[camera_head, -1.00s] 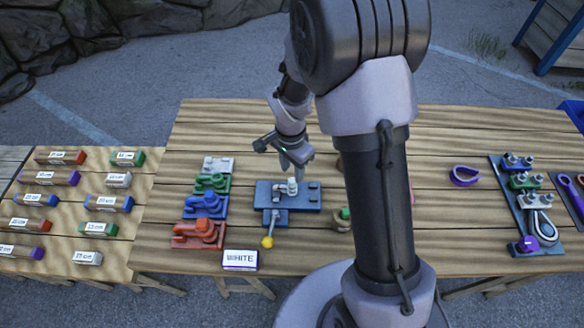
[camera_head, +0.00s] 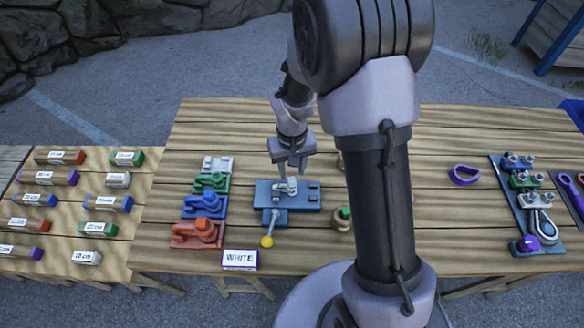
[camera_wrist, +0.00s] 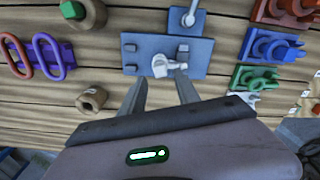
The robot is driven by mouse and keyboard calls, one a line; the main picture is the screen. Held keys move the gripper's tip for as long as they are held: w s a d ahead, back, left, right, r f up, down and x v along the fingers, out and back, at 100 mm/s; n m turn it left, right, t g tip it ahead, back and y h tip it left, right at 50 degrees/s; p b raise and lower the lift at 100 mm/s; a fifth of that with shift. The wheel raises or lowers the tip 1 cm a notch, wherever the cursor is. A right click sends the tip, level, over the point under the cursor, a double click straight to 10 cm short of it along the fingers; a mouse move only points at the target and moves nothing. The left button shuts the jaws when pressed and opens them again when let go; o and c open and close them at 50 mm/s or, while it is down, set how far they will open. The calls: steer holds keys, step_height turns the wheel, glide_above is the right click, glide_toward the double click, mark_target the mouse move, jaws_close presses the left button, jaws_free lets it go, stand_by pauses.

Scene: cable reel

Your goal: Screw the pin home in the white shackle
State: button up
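The white shackle (camera_head: 287,190) sits on a blue fixture plate (camera_head: 308,198) in the middle of the table. In the wrist view the shackle (camera_wrist: 160,66) shows on the plate (camera_wrist: 197,52), with a light pin-like end (camera_wrist: 181,61) at its side. My gripper (camera_head: 291,174) is just above the shackle. Its two fingers (camera_wrist: 157,88) are spread, with nothing visible between them, and the shackle lies beyond their tips. Whether a finger touches the shackle is unclear. A lever with a yellow knob (camera_head: 267,241) sticks out from the plate's front.
Red (camera_head: 197,233), blue (camera_head: 205,205), green (camera_head: 211,183) and white (camera_head: 218,164) holders stand left of the plate. A WHITE label (camera_head: 240,259) is in front. A green-topped round piece (camera_head: 343,213) is to the right. My arm hides part of the table.

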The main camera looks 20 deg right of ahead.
mark_target(292, 180)
steer(key=shift+f+b, duration=1.75)
steer(key=shift+f, duration=0.5)
steer(key=shift+r, duration=0.1)
jaws_close()
